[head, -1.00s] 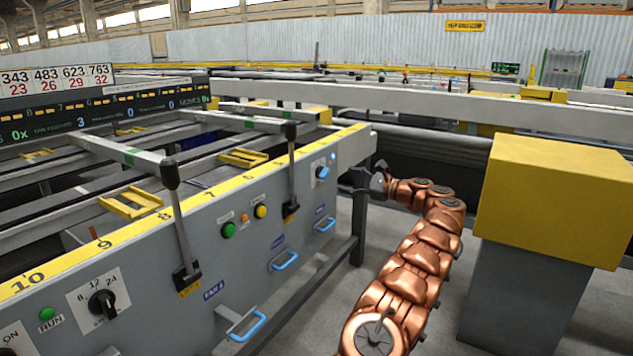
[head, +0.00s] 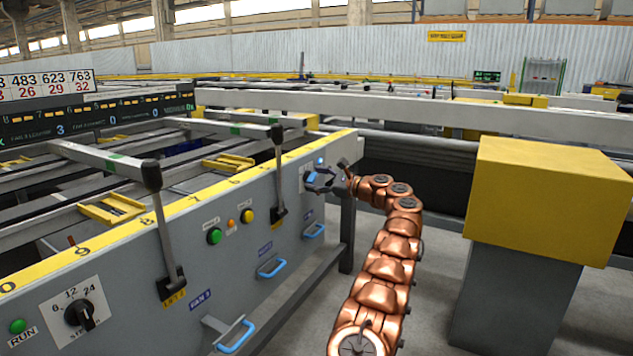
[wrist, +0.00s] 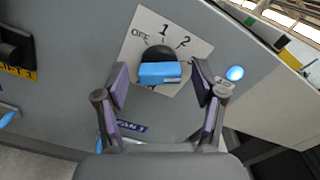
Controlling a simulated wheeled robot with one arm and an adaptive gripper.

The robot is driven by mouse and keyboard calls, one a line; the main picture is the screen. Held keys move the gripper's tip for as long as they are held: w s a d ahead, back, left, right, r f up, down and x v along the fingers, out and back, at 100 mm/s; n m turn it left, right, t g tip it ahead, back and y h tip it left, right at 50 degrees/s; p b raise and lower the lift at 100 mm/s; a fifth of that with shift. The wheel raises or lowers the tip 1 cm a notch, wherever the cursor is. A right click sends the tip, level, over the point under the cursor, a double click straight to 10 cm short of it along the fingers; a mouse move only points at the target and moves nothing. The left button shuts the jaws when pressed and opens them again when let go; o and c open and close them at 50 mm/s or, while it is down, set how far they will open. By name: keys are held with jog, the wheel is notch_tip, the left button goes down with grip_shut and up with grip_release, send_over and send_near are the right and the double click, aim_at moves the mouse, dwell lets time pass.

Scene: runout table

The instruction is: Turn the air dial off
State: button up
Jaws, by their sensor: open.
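The air dial is a black knob with a blue grip bar (wrist: 160,73) on a white plate (wrist: 147,28) marked OFF, 1 and 2. In the wrist view the bar lies roughly level across the picture, and I cannot tell which mark it points to. The dial also shows at the far end of the grey panel in the head view (head: 312,178). My gripper (wrist: 160,65) is open, with one finger on each side of the blue bar and gaps visible between. In the head view my gripper (head: 328,178) is at the dial, partly covering it.
A lit blue lamp (wrist: 235,73) sits right of the dial. A black lever (head: 278,175) stands left of it on the panel (head: 235,268). Blue handles (head: 272,268) stick out lower down. A yellow-topped box (head: 545,200) stands right of my arm.

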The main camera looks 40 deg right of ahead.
jog(key=shift+c, duration=0.2)
jog(key=c, duration=1.1)
